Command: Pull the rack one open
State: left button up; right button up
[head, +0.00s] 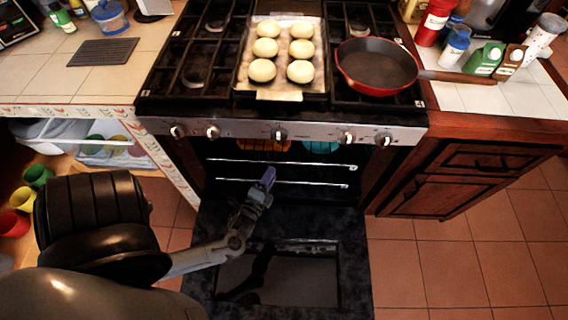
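The oven (210,170) stands with its door (345,265) folded down flat. Two wire racks show as pale bars inside it: an upper rack (310,164) and a lower rack (315,183). I cannot tell which is rack one. Both racks appear to be inside the oven cavity. My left gripper (267,178) reaches over the open door to the oven mouth, its purple-grey tips overlapping the lower rack's bar in the picture. Whether the tips touch or hold that bar, and how far apart they are, cannot be made out. My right gripper is not in view.
On the stovetop are a tray (285,96) of pale buns and a red pan (377,66). Wooden cabinets (450,180) flank the oven on the right, open shelves (100,140) with cups on the left. Tiled floor (470,265) is clear at the right.

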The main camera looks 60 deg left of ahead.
pick_arm(q)
jog(key=w+a+f+b, duration=0.2)
jog(key=w+a+b, duration=0.3)
jog(key=w, duration=0.3)
jog(key=shift+w+a+f+b, duration=0.3)
jog(key=shift+w+a+f, duration=0.1)
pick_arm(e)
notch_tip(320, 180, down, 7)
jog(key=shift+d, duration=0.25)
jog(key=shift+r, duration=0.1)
pick_arm(q)
grip_shut()
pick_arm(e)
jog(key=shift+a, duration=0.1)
